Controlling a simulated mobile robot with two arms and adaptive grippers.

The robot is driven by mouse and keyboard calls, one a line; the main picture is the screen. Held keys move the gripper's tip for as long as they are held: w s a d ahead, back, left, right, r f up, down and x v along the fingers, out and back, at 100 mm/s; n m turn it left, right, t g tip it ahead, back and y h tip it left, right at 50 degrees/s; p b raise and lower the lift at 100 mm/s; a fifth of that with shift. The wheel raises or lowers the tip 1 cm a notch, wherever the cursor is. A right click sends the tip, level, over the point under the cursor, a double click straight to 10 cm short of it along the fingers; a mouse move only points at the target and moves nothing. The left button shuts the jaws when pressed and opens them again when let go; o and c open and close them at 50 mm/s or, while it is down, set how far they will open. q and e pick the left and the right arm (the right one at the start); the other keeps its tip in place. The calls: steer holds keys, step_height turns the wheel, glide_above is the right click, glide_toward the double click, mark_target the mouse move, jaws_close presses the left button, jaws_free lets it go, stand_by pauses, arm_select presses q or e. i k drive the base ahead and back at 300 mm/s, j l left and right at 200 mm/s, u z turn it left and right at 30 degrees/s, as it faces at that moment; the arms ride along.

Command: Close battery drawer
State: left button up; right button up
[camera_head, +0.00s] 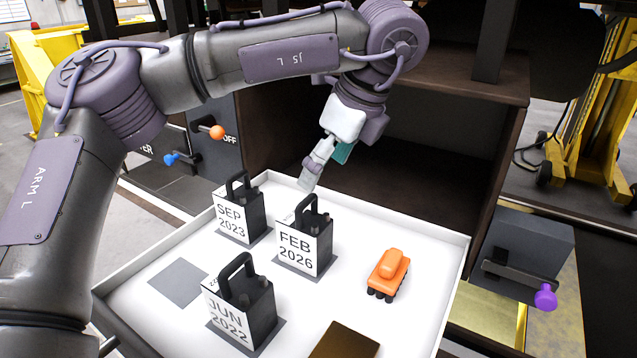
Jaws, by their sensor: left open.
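The battery drawer (453,262) is a white tray with raised walls, pulled out in front of a dark cabinet (517,75). On it stand three black batteries with handles, labelled SEP 2023 (232,222), FEB 2026 (296,247) and JUN 2022 (229,311). A small orange toy-like vehicle (389,272) sits on the drawer's right part. My left gripper (309,180) is open and empty, above the back of the drawer just behind the FEB 2026 battery. I cannot tell whether it touches anything. My right gripper is not in view.
Grey square mats mark spots on the drawer, one of them bare (178,282). A brown block (343,342) lies at the drawer's front. Orange (217,132) and blue (170,159) knobs are left, a purple knob (545,297) right. Yellow machinery (586,110) stands behind right.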

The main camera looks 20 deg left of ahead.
mark_target(154, 305)
steer(key=k, duration=2)
